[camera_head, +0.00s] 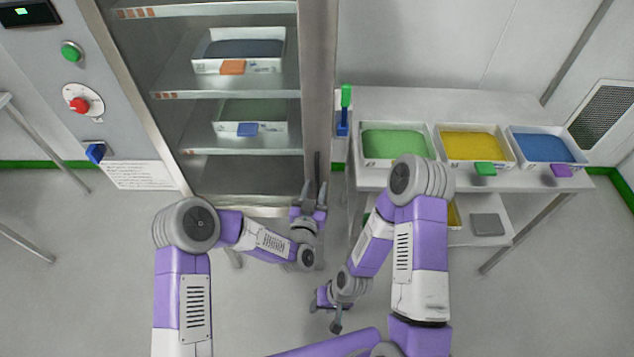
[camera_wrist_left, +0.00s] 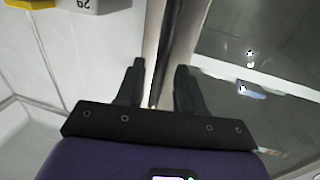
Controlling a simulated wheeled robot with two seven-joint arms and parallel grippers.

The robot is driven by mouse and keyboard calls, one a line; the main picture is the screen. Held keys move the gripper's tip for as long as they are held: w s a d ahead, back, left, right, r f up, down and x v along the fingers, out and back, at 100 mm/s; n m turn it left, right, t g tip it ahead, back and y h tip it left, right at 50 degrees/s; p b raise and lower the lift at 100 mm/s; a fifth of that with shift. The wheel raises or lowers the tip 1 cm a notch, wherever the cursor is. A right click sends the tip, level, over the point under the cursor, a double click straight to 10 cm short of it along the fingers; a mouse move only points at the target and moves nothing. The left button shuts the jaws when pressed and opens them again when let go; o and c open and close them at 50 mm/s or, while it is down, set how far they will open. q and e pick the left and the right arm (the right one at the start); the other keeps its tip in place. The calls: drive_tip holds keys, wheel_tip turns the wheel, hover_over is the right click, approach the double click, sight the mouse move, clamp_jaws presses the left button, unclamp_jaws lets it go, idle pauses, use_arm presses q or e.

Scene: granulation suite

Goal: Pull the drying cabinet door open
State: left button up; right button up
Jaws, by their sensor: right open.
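The drying cabinet (camera_head: 245,65) stands at the left; its glass-fronted door (camera_head: 235,178) looks shut. A dark upright handle (camera_head: 317,165) is low on the door's right-hand frame. My left gripper (camera_head: 314,192) is at the handle's lower end, fingers pointing towards the door and apart. In the left wrist view, the two fingers (camera_wrist_left: 158,88) stand apart with a thin dark bar, seemingly the handle, between them; I see no clear contact. My right gripper (camera_head: 327,308) is open and empty, low in front of the trolley.
Right of the cabinet, a white table (camera_head: 388,98) holds green, yellow and blue trays with a lower shelf beneath. The control panel (camera_head: 78,120) with green and red buttons is left of the door. The floor before the cabinet is clear apart from my arms.

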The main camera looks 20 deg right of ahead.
sight(317, 183)
use_arm(q)
drive_tip(key=shift+x, duration=1.55)
clamp_jaws()
